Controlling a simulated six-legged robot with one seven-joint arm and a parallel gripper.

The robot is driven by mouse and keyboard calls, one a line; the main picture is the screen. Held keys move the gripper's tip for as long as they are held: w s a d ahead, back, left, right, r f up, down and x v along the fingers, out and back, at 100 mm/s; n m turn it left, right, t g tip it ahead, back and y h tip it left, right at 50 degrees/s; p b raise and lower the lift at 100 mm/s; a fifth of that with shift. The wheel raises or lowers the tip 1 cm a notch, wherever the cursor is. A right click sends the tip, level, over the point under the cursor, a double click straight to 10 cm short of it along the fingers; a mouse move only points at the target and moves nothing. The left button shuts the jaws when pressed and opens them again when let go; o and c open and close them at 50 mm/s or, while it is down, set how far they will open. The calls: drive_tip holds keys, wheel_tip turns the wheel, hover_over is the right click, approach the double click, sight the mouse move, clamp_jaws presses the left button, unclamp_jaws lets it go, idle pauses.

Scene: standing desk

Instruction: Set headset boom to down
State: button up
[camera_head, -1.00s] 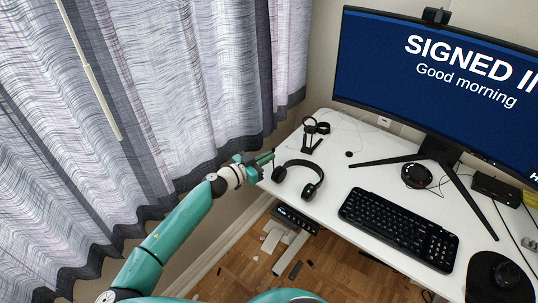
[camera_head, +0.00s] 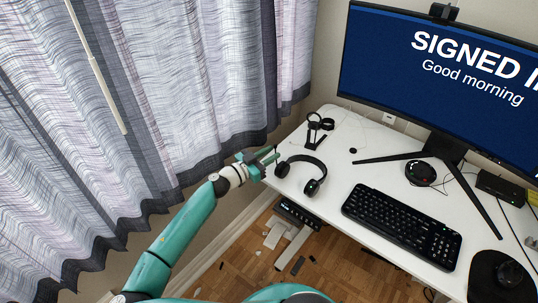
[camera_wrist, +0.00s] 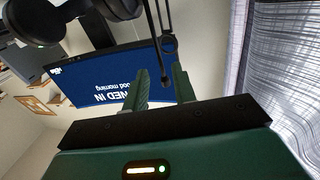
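The black headset (camera_head: 312,187) lies on the near left part of the desk, its band arched toward the back. Its two ear cups show in the head view; I cannot make out the boom there. My gripper (camera_head: 273,154) is just left of the headset's left ear cup, near the desk's left edge. In the wrist view, which is upside down, an ear cup (camera_wrist: 38,22) shows at the upper left. My gripper's fingers (camera_wrist: 162,82) are apart with nothing clearly held. A thin dark rod with a ring (camera_wrist: 168,43) shows beyond them; I cannot tell whether it is the boom.
A black stand with rings (camera_head: 317,125) stands behind the headset. The keyboard (camera_head: 401,224) lies to the right, in front of the monitor (camera_head: 430,75). The curtain (camera_head: 205,85) hangs close on the left. The desk (camera_head: 335,200) is bare between headset and keyboard.

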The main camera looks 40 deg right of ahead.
drive_tip(key=a, duration=1.3)
drive_tip(key=shift+w+a+f, duration=0.2)
drive_tip(key=shift+w+a, duration=0.15)
drive_tip(key=shift+w, duration=0.1)
